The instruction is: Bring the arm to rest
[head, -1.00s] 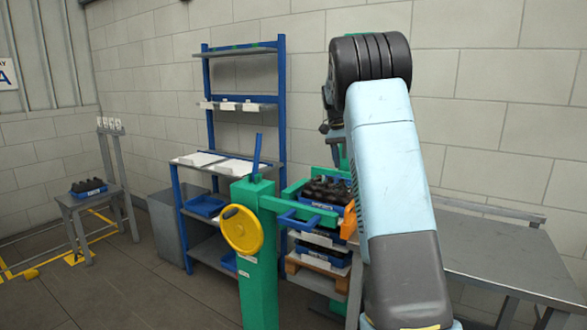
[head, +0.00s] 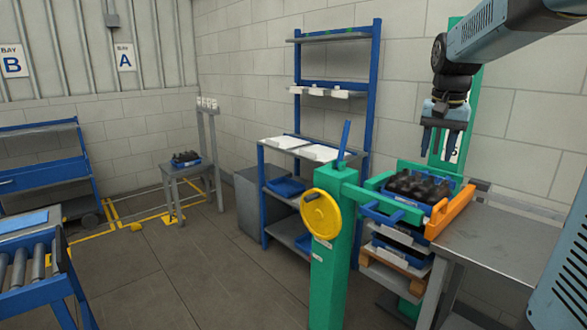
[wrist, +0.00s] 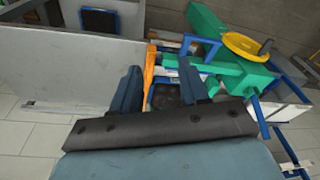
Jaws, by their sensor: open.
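My gripper (head: 438,150) hangs from my arm at the right of the head view, its two fingers pointing down. It is open, and nothing shows between the fingers. The lower part of the bottles is hidden by the crate wall.
A green post with a yellow handwheel (head: 321,214) stands left of the crate. An orange bar (head: 451,212) and a grey table (head: 510,246) are to its right. A blue shelf rack (head: 373,85) stands behind. Open floor (head: 180,270) lies at the left.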

